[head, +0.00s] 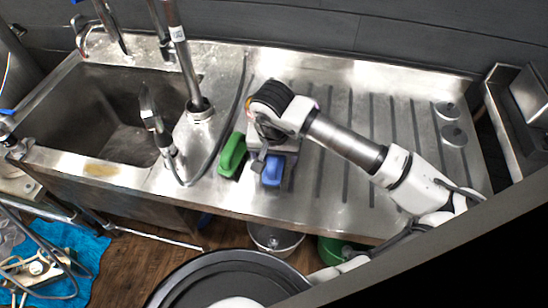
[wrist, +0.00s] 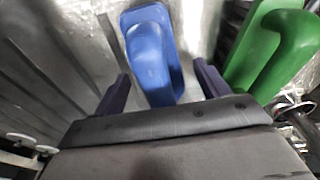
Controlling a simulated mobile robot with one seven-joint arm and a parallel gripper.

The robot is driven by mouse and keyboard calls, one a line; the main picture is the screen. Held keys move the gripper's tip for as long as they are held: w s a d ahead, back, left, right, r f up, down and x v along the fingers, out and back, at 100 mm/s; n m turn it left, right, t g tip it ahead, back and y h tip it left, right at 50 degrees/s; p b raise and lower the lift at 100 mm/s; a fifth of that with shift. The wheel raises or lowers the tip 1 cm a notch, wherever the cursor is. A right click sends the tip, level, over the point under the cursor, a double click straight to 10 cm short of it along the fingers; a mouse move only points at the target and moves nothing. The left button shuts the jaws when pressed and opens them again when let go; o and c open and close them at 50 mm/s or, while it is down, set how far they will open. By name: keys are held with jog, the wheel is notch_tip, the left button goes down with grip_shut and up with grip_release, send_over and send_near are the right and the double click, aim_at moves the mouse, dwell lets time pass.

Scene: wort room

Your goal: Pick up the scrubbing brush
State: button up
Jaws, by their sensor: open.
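A blue scrubbing brush (head: 273,171) with a raised handle lies on the steel drainboard, near its front edge. A similar green brush (head: 232,154) lies just to its left. My gripper (head: 264,160) is at the blue brush, pointing down. In the wrist view, the blue brush (wrist: 152,55) shows between the two open fingers of my gripper (wrist: 161,78), with a gap on each side. The green brush (wrist: 272,50) is outside the fingers, at the right. I cannot tell how far above the drainboard the fingertips are. The bristles are hidden.
The drainboard (head: 345,185) is bare and ribbed to the right, with two round metal lids (head: 453,135) at its far right. A deep sink (head: 110,115) is at the left.

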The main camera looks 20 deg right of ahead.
jog(key=c, duration=1.1)
jog(key=shift+r, duration=0.1)
notch_tip(320, 180, up, 20)
jog(key=b, duration=0.4)
